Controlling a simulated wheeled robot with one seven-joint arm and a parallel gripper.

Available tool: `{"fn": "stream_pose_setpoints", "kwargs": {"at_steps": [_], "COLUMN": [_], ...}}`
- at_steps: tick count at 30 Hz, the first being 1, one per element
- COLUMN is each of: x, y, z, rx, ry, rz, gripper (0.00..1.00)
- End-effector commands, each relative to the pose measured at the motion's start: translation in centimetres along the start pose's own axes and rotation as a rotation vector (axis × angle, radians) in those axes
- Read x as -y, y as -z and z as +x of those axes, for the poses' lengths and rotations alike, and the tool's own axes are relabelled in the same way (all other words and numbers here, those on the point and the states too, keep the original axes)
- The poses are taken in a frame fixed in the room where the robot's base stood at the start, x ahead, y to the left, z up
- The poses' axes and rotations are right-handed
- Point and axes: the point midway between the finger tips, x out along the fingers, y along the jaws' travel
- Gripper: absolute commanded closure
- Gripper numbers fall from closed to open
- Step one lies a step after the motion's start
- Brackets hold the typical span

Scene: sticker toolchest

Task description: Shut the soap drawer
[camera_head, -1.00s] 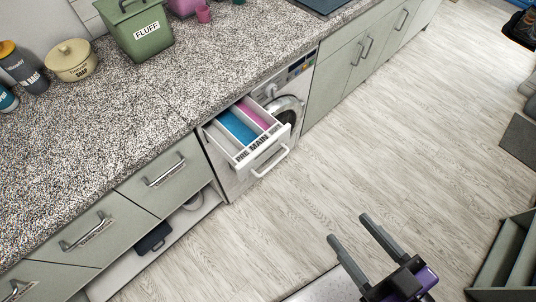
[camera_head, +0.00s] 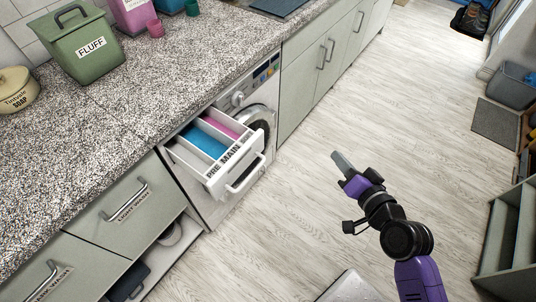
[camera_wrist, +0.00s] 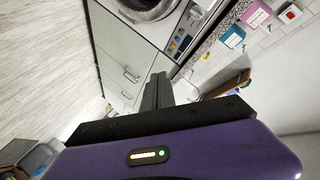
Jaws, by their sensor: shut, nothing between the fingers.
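The soap drawer (camera_head: 216,182) is a white tray pulled out from the top left of the washing machine (camera_head: 257,118). It has blue and pink compartments, "PRE MAIN" lettering on its front edge and a white handle (camera_head: 247,175). My gripper (camera_head: 341,161) is shut and empty. It is in the air over the floor, to the right of the drawer and apart from it. In the wrist view, my gripper's dark fingers (camera_wrist: 158,90) lie together, with the washing machine (camera_wrist: 147,8) at the top edge. I cannot make out the soap drawer in that view.
A speckled worktop (camera_head: 150,95) runs above the machine, bearing a green "FLUFF" bin (camera_head: 85,47) and a soap pot (camera_head: 15,90). Grey cabinets (camera_head: 315,75) flank the machine. The wooden floor (camera_head: 390,120) before it is clear. Green shelving (camera_head: 510,235) stands at right.

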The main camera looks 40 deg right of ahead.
Motion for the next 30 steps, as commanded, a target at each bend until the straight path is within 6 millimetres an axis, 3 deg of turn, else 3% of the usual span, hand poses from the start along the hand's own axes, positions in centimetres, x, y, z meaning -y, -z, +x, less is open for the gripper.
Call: {"fn": "stream_pose_setpoints", "kwargs": {"at_steps": [3,7,10,15,20,25,30], "x": [-1.3,-0.6,0.9,3.1,3.8,4.5,5.7], "y": [-0.5,-1.4,-2.7,-5.8,-6.8,-7.4,-8.6], "z": [3.2,5.1,5.2,3.5,2.9,4.2,6.8], "rx": [0.069,0.196,0.314,0.487,0.545,0.547,0.546], "ry": [0.036,0.114,0.178,0.241,0.253,0.252,0.252], "rz": [0.185,0.380,0.493,0.608,0.629,0.633,0.631], "gripper": [1.00,1.00,1.00,1.00,1.00,1.00,1.00]}}
